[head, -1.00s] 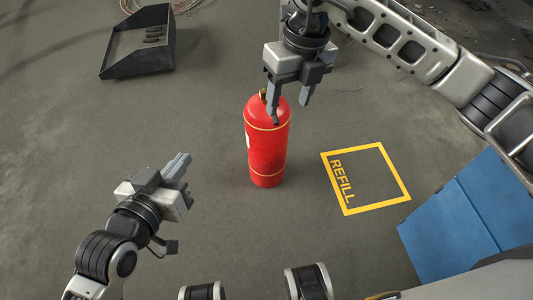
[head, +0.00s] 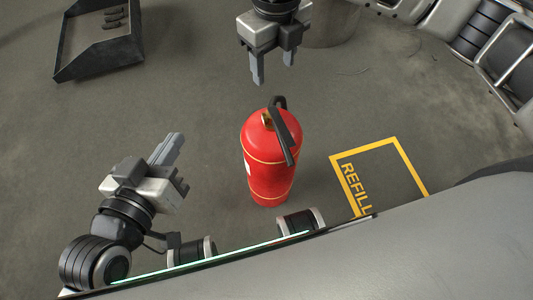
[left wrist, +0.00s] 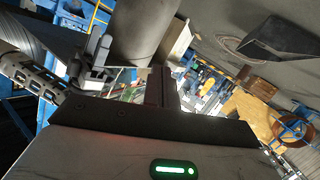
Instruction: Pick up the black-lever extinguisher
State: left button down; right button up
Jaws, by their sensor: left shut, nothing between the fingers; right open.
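A red fire extinguisher (head: 265,182) with yellow bands stands upright on the floor, in the middle of the head view. A black curved part (head: 284,135), lever or hose, runs from its top down its front, beside a brass-coloured valve (head: 268,121). My right gripper (head: 273,73) is open and empty, beyond the extinguisher and apart from it, fingers toward the camera. My left gripper (head: 171,147) is shut and empty, left of the extinguisher. Its dark fingers (left wrist: 162,88) show in the left wrist view; I cannot make out the extinguisher there.
A yellow REFILL square (head: 365,143) is marked on the floor to the right, partly covered by my grey body. A dark open tray (head: 110,62) lies at the back left and also shows in the left wrist view (left wrist: 285,42). Floor around the extinguisher is clear.

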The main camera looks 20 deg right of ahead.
aim_at(273, 109)
jog(key=f+b, duration=0.1)
jog(key=f, duration=0.2)
jog(key=f+b, duration=0.1)
jog(key=f, duration=0.2)
jog(key=f+b, duration=0.1)
jog(key=f, duration=0.3)
jog(key=shift+s, duration=0.3)
notch_tip(273, 109, down, 4)
jog(key=shift+s+a+r+b, duration=0.1)
jog(key=shift+s+r+b, duration=0.05)
jog(key=shift+b, duration=0.75)
jog(key=shift+f, duration=0.6)
grip_shut()
pick_arm(q)
jog(key=shift+s+d+r+n+t+h, duration=0.1)
jog(key=shift+d+r+n+t+h, duration=0.6)
jog(key=shift+r+n+h, duration=0.25)
pick_arm(e)
jog(key=shift+r, duration=0.1)
pick_arm(q)
jog(key=shift+f, duration=0.2)
